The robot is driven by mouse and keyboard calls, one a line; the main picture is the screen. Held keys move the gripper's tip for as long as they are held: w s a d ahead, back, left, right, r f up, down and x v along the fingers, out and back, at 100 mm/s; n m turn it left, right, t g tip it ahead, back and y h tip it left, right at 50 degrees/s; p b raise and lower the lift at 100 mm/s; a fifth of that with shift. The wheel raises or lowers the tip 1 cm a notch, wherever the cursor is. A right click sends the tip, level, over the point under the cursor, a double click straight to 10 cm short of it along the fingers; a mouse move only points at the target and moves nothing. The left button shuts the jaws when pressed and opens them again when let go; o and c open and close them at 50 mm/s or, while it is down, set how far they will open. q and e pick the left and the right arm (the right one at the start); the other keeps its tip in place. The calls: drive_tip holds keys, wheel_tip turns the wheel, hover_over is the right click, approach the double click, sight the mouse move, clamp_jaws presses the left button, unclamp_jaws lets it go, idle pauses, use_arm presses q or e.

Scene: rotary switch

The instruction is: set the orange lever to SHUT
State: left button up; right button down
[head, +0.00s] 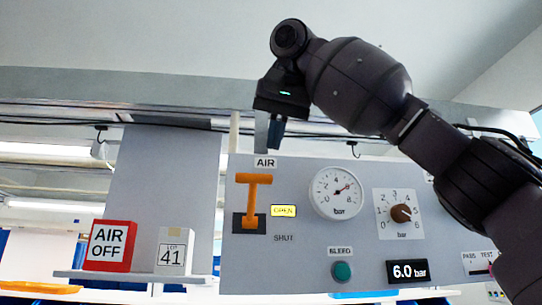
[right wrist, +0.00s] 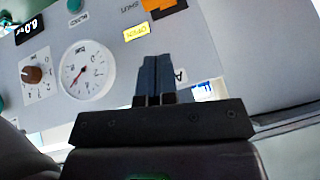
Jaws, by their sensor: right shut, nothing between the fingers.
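The orange lever (head: 254,198) is on the grey panel under the AIR label, in the head view. It stands up from a dark base plate (head: 236,223), with its crossbar at the top. A yellow OPEN label (head: 283,211) is right of its stem; a plain SHUT label (head: 284,238) is lower right. My right gripper (head: 274,132) is shut and empty, pointing down above the lever near the panel's top edge, apart from the lever. In the right wrist view the shut fingers (right wrist: 157,66) show, with part of the lever (right wrist: 163,4) cut off at the top edge. My left gripper is out of view.
Right of the lever are a pressure gauge (head: 337,192), a brown knob (head: 401,213), a green BLEED button (head: 342,271) and a 6.0 bar display (head: 407,272). A shelf (head: 110,276) at left holds a red AIR OFF sign (head: 110,246) and a LOT 41 block (head: 174,251).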

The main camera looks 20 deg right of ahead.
wheel_tip(320, 180, down, 2)
drive_tip(key=shift+w+a, duration=0.15)
drive_tip(key=shift+s+a+f, duration=0.15)
drive_tip(key=shift+s+f, duration=0.1)
drive_tip(key=shift+f, duration=0.35)
drive_tip(key=shift+a+f, duration=0.15)
drive_tip(key=shift+f, duration=0.35)
